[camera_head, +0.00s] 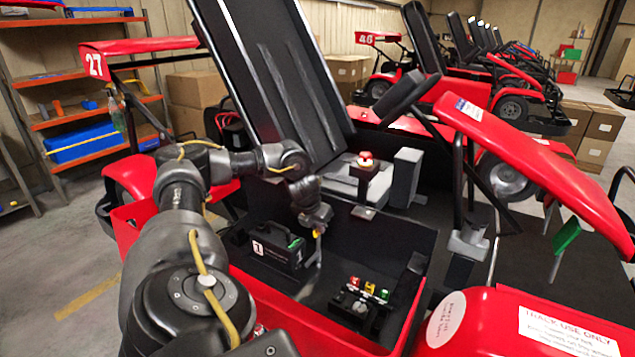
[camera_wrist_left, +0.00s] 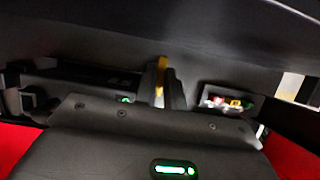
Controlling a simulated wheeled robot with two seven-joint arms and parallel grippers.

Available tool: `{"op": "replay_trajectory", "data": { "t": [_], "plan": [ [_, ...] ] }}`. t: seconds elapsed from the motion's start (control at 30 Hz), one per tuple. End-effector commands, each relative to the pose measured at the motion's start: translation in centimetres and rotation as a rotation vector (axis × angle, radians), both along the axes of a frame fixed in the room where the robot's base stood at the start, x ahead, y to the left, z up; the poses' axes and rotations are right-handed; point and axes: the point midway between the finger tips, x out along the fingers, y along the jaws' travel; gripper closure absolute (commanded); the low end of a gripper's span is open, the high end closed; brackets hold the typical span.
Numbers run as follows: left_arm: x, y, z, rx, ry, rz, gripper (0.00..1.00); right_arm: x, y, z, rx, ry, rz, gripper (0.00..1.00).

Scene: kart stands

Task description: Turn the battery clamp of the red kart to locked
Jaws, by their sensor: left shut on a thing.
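The red kart fills the middle of the head view, with an open black bay (camera_head: 375,240) in its red side. A black battery (camera_head: 270,250) with a white label "1" sits upright in the bay. Beside its right end is the yellow lever (camera_head: 317,233) of the battery clamp. My left gripper (camera_head: 318,222) reaches down into the bay and is shut on this lever. In the left wrist view the yellow lever (camera_wrist_left: 161,72) stands between the dark fingertips (camera_wrist_left: 163,92). The clamp's lower part is hidden, and I cannot tell its setting. My right gripper is not in view.
A block with red, yellow and green parts (camera_head: 368,292) sits in the bay to the right. The kart's black seat (camera_head: 270,75) rises behind my left arm. A red button (camera_head: 366,158) stands above the bay. The red bodywork (camera_head: 530,325) borders the front right.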

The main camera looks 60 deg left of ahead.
Motion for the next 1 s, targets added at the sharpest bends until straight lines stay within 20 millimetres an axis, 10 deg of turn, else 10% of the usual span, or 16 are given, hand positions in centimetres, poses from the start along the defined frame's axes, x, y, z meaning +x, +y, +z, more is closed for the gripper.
{"op": "replay_trajectory", "data": {
  "t": [0.23,0.57,1.0],
  "plan": [
    [-0.1,0.0,-0.1,0.0,0.003,-0.001,0.67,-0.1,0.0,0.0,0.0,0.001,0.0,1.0],
    [-0.1,-0.1,0.3,0.0,0.001,-0.001,0.67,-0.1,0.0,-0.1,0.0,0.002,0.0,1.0],
    [-2.8,-1.4,7.5,0.001,-0.002,-0.002,0.67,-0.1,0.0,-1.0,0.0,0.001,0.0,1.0]
  ]
}}
